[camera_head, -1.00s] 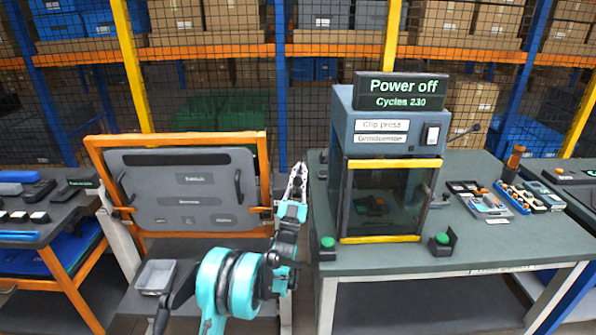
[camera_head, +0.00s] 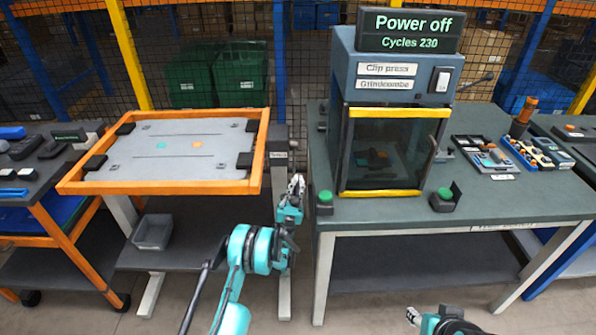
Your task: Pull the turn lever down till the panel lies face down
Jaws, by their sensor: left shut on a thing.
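The grey panel (camera_head: 190,158) lies about flat in its orange frame (camera_head: 160,187). Its upward side is plain, with a green and an orange mark and black blocks at the corners; the handle and labelled face are out of sight. My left gripper (camera_head: 297,184) is low to the right of the frame, between the panel stand and the press table. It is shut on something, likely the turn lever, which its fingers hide. My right gripper (camera_head: 412,315) shows only partly at the bottom edge, apart from everything; its finger opening is unclear.
The press table (camera_head: 470,212) stands close on the right with the clip press (camera_head: 395,130) and green buttons. A grey bin (camera_head: 153,232) sits on the shelf below the panel. A tool table (camera_head: 40,170) is at left. Green crates (camera_head: 240,73) stand behind mesh.

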